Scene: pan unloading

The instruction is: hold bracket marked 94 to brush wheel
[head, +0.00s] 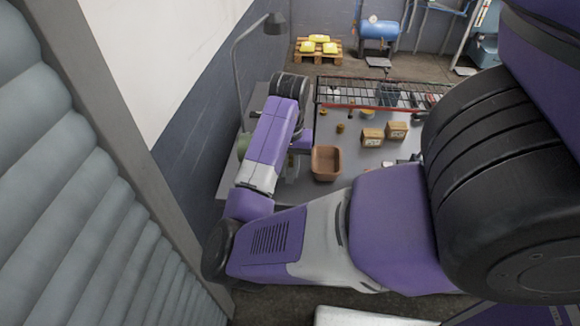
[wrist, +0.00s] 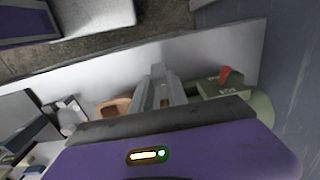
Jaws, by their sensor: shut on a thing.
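My gripper (wrist: 165,92) is at the left part of the grey bench, and in the head view my own arm covers most of it. In the wrist view its two grey fingers are shut on a small brownish piece (wrist: 164,103), which seems to be the bracket; no number can be read on it. A green machine (wrist: 239,103) with a red part on top stands just right of the fingers in the wrist view. It also shows left of my arm in the head view (head: 243,147). I cannot make out its brush wheel or whether the piece touches it.
A terracotta bin (head: 326,163) stands close to the gripper. Two small cardboard boxes (head: 397,131) and several small parts lie to its right on the bench (head: 345,146). A wire rack (head: 350,93) runs along the far edge. A lamp (head: 275,23) rises at the left wall.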

